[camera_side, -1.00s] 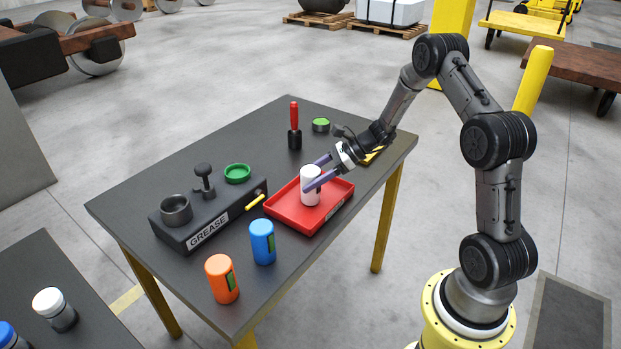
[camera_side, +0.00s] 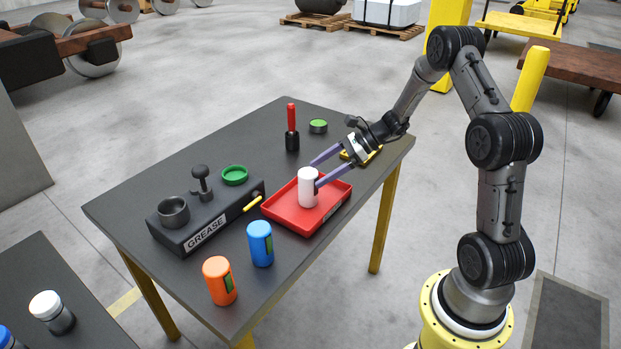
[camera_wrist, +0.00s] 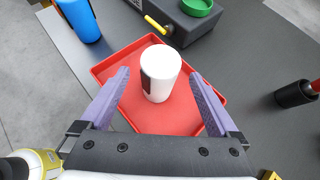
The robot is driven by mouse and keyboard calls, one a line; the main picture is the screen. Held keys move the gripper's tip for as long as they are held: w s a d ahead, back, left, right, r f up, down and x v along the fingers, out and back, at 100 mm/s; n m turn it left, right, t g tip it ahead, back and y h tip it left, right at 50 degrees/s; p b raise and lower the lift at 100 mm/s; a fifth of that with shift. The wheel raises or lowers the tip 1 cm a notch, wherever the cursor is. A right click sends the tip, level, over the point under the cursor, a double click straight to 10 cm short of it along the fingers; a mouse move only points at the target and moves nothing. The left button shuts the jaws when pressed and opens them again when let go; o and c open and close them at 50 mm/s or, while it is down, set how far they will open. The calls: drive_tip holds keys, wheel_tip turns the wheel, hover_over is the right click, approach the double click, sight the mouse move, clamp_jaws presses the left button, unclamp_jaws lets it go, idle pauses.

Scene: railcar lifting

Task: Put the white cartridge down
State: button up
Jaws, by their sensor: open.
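The white cartridge (camera_side: 308,187) stands upright in the red tray (camera_side: 284,218). The wrist view shows the white cartridge (camera_wrist: 161,68) with a dark patch on its side, resting on the floor of the red tray (camera_wrist: 150,122). My gripper (camera_side: 313,172) is open, with purple fingers just to the right of the cartridge in the side view. In the wrist view my gripper (camera_wrist: 158,76) has its fingers wide apart, with a gap on each side of the cartridge. Nothing is held.
A blue cartridge (camera_side: 260,244) and an orange cartridge (camera_side: 220,281) stand left of the tray. The grease block (camera_side: 205,225), green ring (camera_side: 235,175), red-handled tool (camera_side: 292,127) and green-topped puck (camera_side: 318,127) are also on the table. The table's back left is clear.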

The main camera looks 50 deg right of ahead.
drive_tip(key=v, duration=0.7)
drive_tip(key=s+a+r+n+g+h, duration=0.1)
drive_tip(key=s+a+r+n+g, duration=0.1)
drive_tip(key=s+a+r+n, duration=0.45)
drive_tip(key=s+a+r+n+g+h, duration=0.1)
drive_tip(key=a+r+n+g+h, duration=0.15)
drive_tip(key=a+n, duration=0.5)
drive_tip(key=s+a+r+n+t+h, duration=0.1)
drive_tip(key=s+a+r+n+h, duration=0.1)
drive_tip(key=s+n, duration=0.4)
drive_tip(key=s+a+r+n+t+h, duration=0.1)
drive_tip(key=s+a+r+n+h, duration=0.1)
drive_tip(key=s+n, duration=0.5)
drive_tip(key=shift+s+a+r, duration=0.4)
drive_tip(key=shift+s+a, duration=0.5)
drive_tip(key=shift+s, duration=0.25)
